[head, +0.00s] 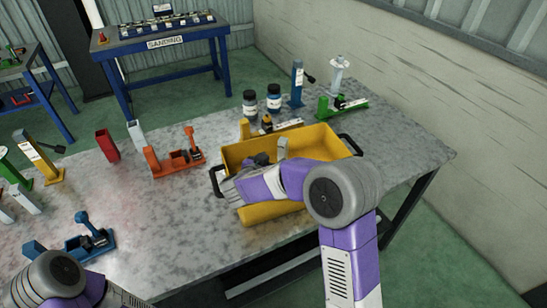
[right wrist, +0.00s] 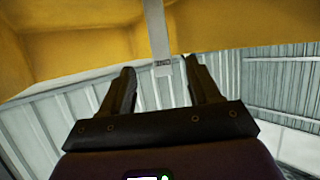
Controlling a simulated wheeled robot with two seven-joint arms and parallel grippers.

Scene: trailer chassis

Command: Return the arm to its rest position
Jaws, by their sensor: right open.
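My right arm reaches from the lower right in the head view over a yellow tray (head: 318,143) with black handles. My right gripper (head: 262,160) is partly hidden by my own wrist there. In the right wrist view its two dark fingers (right wrist: 163,82) are spread apart with nothing between them. A light grey upright part (head: 282,147) stands in the tray; a pale grey post with a small label (right wrist: 158,35) shows just beyond the fingertips in the right wrist view. My left arm shows at the lower left of the head view, but its gripper is out of frame.
Red (head: 107,145), orange-red (head: 175,162) and blue (head: 85,240) fixtures stand on the grey table (head: 175,215) left of the tray. The table's right end is clear.

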